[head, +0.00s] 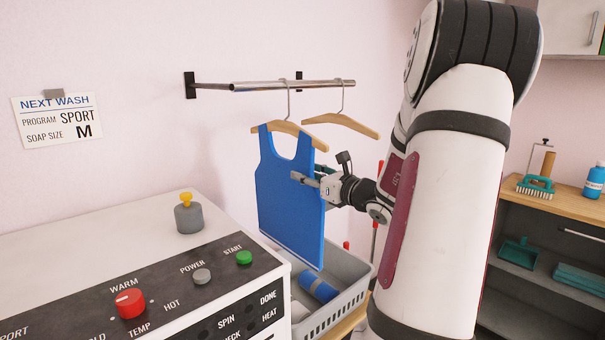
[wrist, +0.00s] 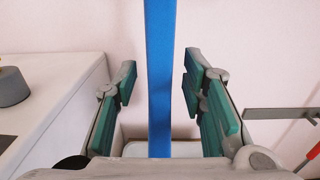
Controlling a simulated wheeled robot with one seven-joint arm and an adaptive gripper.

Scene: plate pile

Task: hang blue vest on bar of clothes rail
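The blue vest (head: 285,218) hangs upright from a wooden hanger (head: 292,129) below the metal bar (head: 300,85) of the wall rail. The hanger's hook reaches up to the bar and appears to sit over it. My gripper (head: 303,179) is at the vest's right edge, below the hanger. In the wrist view, the vest (wrist: 159,60) shows edge-on as a blue strip between the two green-padded fingers of my gripper (wrist: 157,88). There is a gap on both sides, so the gripper is open around the vest and not clamped on it.
An empty wooden hanger (head: 345,124) hangs on the bar to the right. A grey basket (head: 345,308) with a rolled blue item (head: 318,287) stands below. A white washing machine (head: 90,240) is at left, and a wooden shelf unit (head: 565,205) at right.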

